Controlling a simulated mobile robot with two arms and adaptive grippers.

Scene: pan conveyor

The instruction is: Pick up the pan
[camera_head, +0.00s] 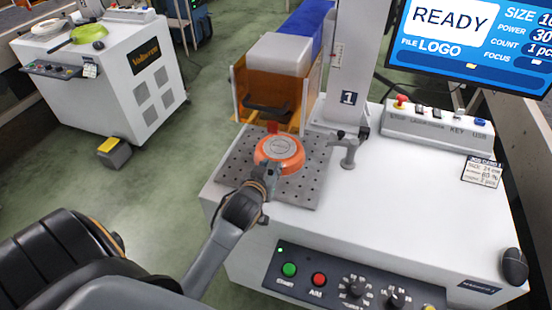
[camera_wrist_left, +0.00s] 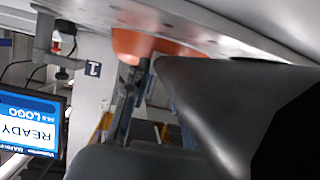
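The orange pan (camera_head: 280,150) lies on a perforated grey plate (camera_head: 229,165) on the white machine, its pale round face with markings turned up. A small red piece (camera_head: 272,127) shows at its far edge; I cannot tell whether it belongs to the pan. My left gripper (camera_head: 271,170) is at the pan's near edge, seeming close to or touching it. Its fingers are small and partly overlap, so their opening is unclear. The left wrist view is turned over and shows the orange pan (camera_wrist_left: 155,45) near dark gripper parts. My right gripper is not in view.
Behind the plate stands an orange-sided enclosure (camera_head: 240,88) with a dark bar (camera_head: 267,108) across its front. A white column (camera_head: 353,60) and a small post (camera_head: 348,155) stand to the right. A control panel (camera_head: 340,285) is in front.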

